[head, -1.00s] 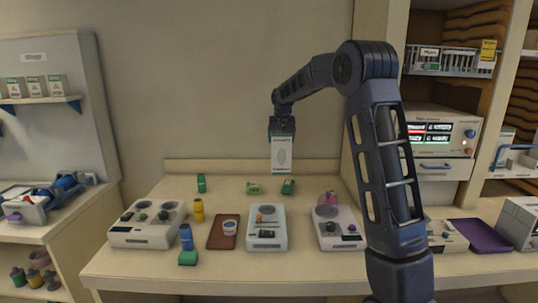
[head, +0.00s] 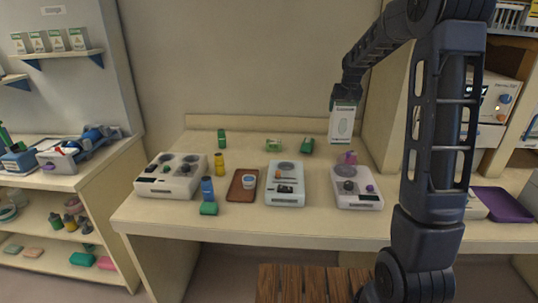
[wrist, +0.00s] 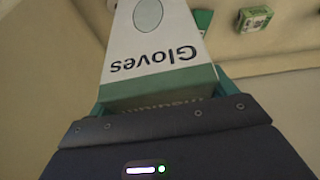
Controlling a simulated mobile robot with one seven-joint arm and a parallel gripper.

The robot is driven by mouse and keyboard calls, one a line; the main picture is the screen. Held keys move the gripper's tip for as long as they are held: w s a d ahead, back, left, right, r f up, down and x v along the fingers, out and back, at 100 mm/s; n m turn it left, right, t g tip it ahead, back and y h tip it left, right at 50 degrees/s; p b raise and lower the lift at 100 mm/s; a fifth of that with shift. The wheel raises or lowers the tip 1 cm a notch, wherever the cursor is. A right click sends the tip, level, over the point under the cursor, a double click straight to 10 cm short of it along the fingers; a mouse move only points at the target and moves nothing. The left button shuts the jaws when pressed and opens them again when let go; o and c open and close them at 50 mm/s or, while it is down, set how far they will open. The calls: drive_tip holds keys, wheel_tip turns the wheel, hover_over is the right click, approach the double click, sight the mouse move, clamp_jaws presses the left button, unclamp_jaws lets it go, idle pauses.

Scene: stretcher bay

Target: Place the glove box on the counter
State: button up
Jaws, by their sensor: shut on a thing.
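The glove box (head: 342,122) is white with a green top band and an oval on its face. My gripper (head: 344,92) is shut on its top end, and the box hangs upright above the back right of the counter (head: 240,222). In the wrist view the glove box (wrist: 155,42) shows the word "Gloves", upside down, and fills the space ahead of my gripper (wrist: 160,98). The fingertips are mostly hidden by the box there.
White devices stand on the counter at left (head: 170,176), middle (head: 285,184) and right (head: 356,188). Small green items (head: 307,146) lie at the back. A wooden slatted surface (head: 300,284) is in front.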

drive_tip(key=s+a+r+n+y, duration=0.15)
drive_tip(key=a+r, duration=0.25)
drive_tip(key=a, duration=0.9)
drive_tip(key=a+r+n, duration=0.2)
drive_tip(key=a+r, duration=0.1)
drive_tip(key=a, duration=1)
wheel_tip(320, 180, down, 19)
drive_tip(key=shift+w+f, duration=0.15)
drive_tip(key=shift+w, duration=0.05)
drive_tip(key=shift+d+f, duration=0.1)
drive_tip(key=shift+f, duration=0.05)
drive_tip(key=o, duration=1.5)
drive_tip(key=shift+o, duration=0.2)
